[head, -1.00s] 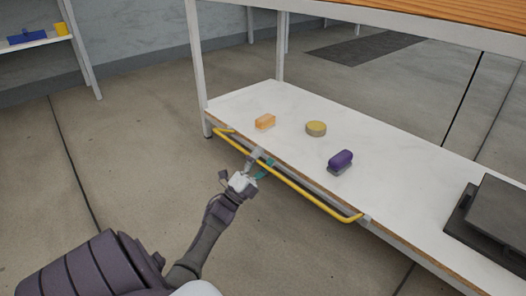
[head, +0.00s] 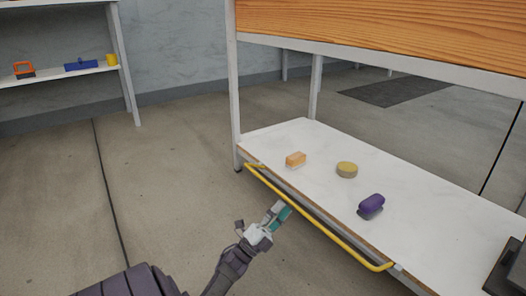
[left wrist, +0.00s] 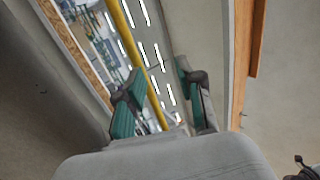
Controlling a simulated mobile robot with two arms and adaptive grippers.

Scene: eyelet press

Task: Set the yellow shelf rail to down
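The yellow shelf rail (head: 325,226) runs along the front edge of the lower white shelf (head: 420,215), just outside and slightly below that edge. Its bent ends meet the shelf side. My left gripper (head: 281,210) is in front of the rail's left half, with its fingertips close to it; I cannot tell whether they touch. In the left wrist view the teal-padded fingers (left wrist: 160,85) are spread, and the yellow rail (left wrist: 137,40) shows in the gap between them. My right gripper is not in view.
An orange block (head: 295,159), a round yellow tin (head: 347,169) and a purple item (head: 371,204) stand on the lower shelf. A dark box (head: 514,270) is at the right. A wooden top (head: 380,40) overhangs the shelf. The floor at the left is clear.

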